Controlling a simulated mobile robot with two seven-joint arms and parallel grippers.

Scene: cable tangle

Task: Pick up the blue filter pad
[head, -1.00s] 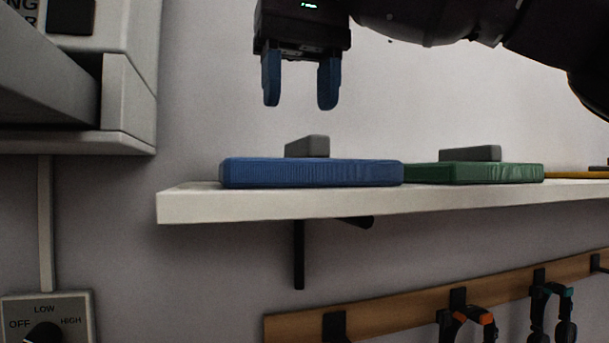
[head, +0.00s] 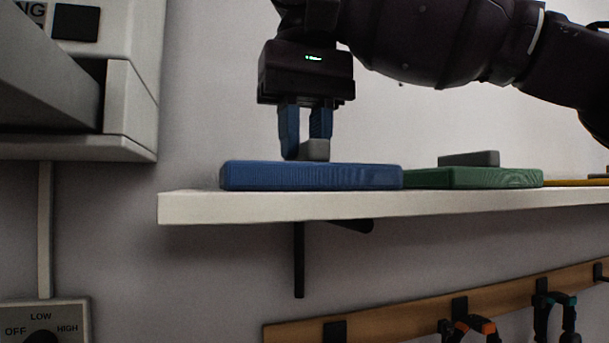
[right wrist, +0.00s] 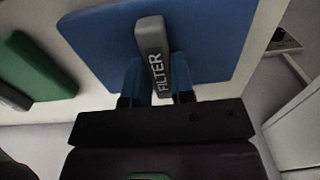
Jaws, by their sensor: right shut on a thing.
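The blue filter pad (head: 310,177) lies flat on the white shelf, near its left end. Its grey handle block (head: 314,151) stands on top; in the right wrist view the handle (right wrist: 152,50) reads "FILTER" and the blue pad (right wrist: 213,32) spreads around it. My right gripper (head: 305,150) comes from above, its blue fingers shut on the grey handle, one on each side. The pad appears to rest on the shelf. My left gripper is not in view.
A green pad (head: 475,178) with a grey handle lies just right of the blue one on the shelf (head: 240,208). A grey machine (head: 130,100) stands at the left. Below, tools hang on a wooden rail (head: 390,315).

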